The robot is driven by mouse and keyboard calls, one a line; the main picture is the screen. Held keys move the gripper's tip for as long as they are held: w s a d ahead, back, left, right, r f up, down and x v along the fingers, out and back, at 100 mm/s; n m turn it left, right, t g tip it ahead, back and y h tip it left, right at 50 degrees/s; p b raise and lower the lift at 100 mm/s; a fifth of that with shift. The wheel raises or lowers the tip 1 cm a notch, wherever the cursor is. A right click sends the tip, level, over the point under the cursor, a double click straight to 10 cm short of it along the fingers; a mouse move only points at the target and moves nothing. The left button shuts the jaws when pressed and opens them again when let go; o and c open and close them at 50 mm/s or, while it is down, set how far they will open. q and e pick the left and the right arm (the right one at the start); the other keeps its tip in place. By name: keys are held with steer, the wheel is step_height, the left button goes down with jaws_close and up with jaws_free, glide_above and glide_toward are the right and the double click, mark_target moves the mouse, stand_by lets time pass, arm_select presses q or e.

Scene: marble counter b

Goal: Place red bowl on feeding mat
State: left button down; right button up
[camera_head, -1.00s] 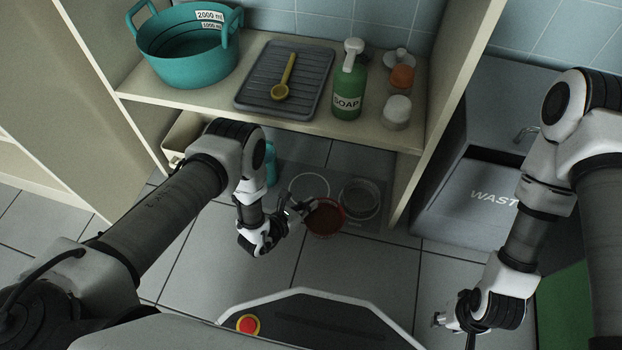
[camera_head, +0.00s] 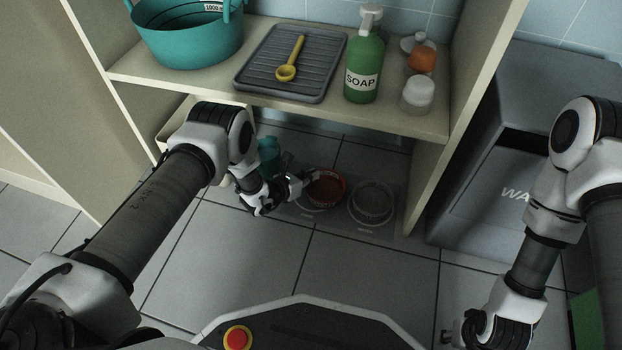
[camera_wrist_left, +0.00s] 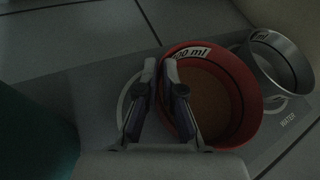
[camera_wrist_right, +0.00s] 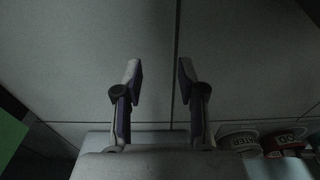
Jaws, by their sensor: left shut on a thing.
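The red bowl (camera_head: 326,188) has brown contents and is over the left part of the feeding mat (camera_head: 337,218), at the printed circle left of the metal bowl. In the left wrist view the red bowl (camera_wrist_left: 238,112) shows a "00 ml" label on its rim. My left gripper (camera_head: 308,180) is shut on the bowl's near-left rim; its fingers (camera_wrist_left: 164,80) straddle the wall. I cannot tell whether the bowl touches the mat (camera_wrist_left: 75,83). My right gripper (camera_wrist_right: 158,75) is open and empty, low at the right of the head view (camera_head: 448,338).
A metal bowl (camera_head: 371,203) stands on the mat's WATER side, close right of the red bowl. A teal object (camera_head: 269,156) is left of the mat. The shelf (camera_head: 215,88) overhangs behind, with a soap bottle (camera_head: 366,60). A grey waste bin (camera_head: 480,190) stands right.

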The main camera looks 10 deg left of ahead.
steer(key=shift+r, duration=0.1)
arm_select(q)
steer(key=c, duration=1.3)
jaws_free()
steer(key=p+v, duration=0.2)
steer(key=r+p+v, duration=0.1)
steer(key=p+v, duration=0.1)
steer(key=shift+a, duration=0.1)
steer(key=p+v, duration=0.4)
steer(key=v, duration=0.3)
steer(key=shift+s+f, duration=0.15)
steer(key=shift+s+a, duration=0.15)
steer(key=shift+s, duration=0.1)
steer(key=shift+f, duration=0.15)
arm_select(e)
step_height(320, 180, up, 9)
steer(key=s, duration=0.2)
steer(key=shift+s+g, duration=0.2)
steer(key=shift+g, duration=0.1)
steer(key=shift+a, duration=0.1)
